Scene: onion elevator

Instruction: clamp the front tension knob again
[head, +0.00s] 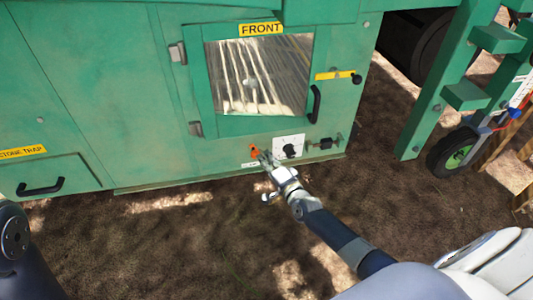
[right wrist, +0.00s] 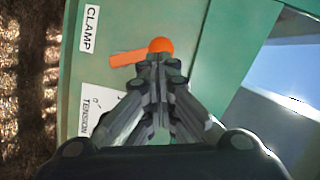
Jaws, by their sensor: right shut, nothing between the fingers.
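The front tension knob (head: 290,150) is black and sits on a white plate low on the green machine, below the window door. Left of it is a small orange clamp lever (head: 254,153). In the right wrist view the clamp lever (right wrist: 127,58) has a round orange hub and an arm pointing left, beside the CLAMP label (right wrist: 90,27). My right gripper (head: 267,160) is shut and empty, its fingertips (right wrist: 160,68) right at the hub; I cannot tell whether they touch. The fingers hide most of the tension plate (right wrist: 90,112) and the knob there. My left gripper is out of view.
The window door (head: 257,75) under the FRONT label has a black handle (head: 315,104). A dark fitting (head: 325,143) sits right of the knob plate. A green leg frame and wheel (head: 454,150) stand at right. Bare ground lies in front.

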